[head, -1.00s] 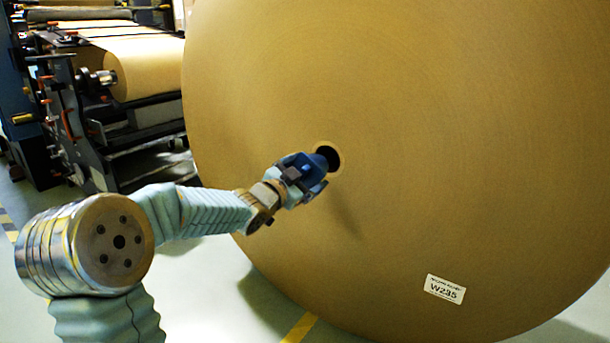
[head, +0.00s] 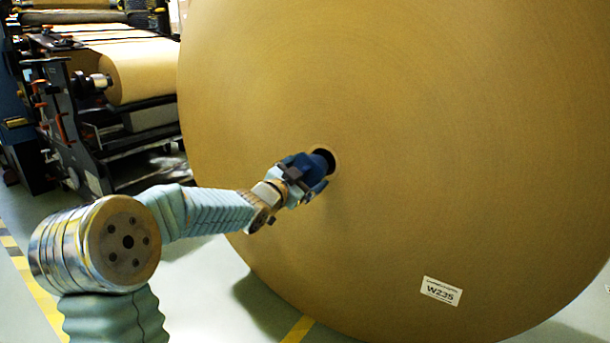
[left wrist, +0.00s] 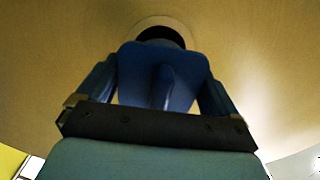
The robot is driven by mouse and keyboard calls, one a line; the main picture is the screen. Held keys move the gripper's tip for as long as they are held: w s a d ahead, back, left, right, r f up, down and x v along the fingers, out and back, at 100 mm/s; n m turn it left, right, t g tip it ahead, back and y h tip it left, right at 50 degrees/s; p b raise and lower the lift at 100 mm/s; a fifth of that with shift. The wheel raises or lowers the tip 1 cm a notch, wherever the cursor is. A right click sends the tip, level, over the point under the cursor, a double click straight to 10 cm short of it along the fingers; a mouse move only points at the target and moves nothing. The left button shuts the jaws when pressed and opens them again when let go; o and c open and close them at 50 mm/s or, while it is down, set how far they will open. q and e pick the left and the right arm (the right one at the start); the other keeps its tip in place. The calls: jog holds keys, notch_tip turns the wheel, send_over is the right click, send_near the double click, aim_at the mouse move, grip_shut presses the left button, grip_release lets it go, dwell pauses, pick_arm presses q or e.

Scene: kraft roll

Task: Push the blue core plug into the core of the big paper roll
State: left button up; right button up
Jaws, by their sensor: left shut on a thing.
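The big brown paper roll (head: 430,130) stands on its curved edge, with its flat end facing me. Its core (head: 326,153) is a dark round hole with a pale ring, near the middle of that end. My left gripper (head: 312,172) is shut on the blue core plug (head: 319,161), right in front of the core. In the left wrist view the plug (left wrist: 163,75) sits between the two fingers and covers the lower part of the core hole (left wrist: 160,34). The plug's front end is hidden, so I cannot tell how far it enters. My right gripper is not in view.
A white label (head: 441,291) reading W235 is on the roll's lower face. A machine (head: 100,110) with a smaller paper roll (head: 140,70) stands at the back left. Yellow floor lines (head: 299,329) run below. The floor between the machine and the big roll is clear.

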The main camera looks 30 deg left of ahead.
aim_at(315, 168)
pick_arm(q)
jog(key=shift+w, duration=0.15)
jog(key=shift+w, duration=0.85)
jog(key=shift+w, duration=0.15)
jog(key=shift+w+d, duration=0.15)
jog(key=shift+w, duration=0.7)
jog(key=shift+w, duration=0.15)
jog(key=shift+w, duration=0.4)
jog(key=shift+r, duration=0.35)
